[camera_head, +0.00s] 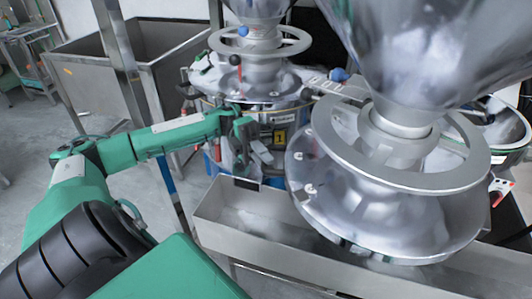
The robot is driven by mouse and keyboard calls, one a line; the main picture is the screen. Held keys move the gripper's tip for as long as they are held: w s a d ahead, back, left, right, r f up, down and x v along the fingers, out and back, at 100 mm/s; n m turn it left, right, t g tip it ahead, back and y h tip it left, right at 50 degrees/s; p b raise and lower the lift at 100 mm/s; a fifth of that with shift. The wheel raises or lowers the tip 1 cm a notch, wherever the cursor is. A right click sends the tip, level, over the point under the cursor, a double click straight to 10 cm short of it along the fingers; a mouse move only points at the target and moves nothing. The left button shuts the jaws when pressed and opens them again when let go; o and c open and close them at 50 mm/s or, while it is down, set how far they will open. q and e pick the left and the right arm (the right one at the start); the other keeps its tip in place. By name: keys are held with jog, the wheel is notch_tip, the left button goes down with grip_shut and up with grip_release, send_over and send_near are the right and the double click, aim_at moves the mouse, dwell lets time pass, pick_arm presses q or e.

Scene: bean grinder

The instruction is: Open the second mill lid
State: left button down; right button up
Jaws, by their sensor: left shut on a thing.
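Two metal mills stand side by side. The farther mill (262,88) has a funnel on top, a ring-shaped plate and a yellow label on its front. The nearer mill (390,200) is larger in view, with a wide ring and a big shiny funnel. My left gripper (243,158) is at the front of the farther mill, just above the trough, pointing down. It is shut on a small grey part, perhaps a lid (262,153). The fingers partly hide this part, and I cannot tell how far it is open. My right gripper is out of view.
A long metal trough (240,212) runs below both mills, close under my left gripper. A metal post (125,65) stands at the left beside my arm. A large steel bin (165,45) is behind. Open floor lies at the left.

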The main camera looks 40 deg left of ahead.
pick_arm(q)
jog(key=shift+w+a, duration=0.1)
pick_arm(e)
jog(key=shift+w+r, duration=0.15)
pick_arm(q)
jog(key=c, duration=1.4)
grip_release()
jog(key=shift+w, duration=0.1)
jog(key=shift+r, duration=0.1)
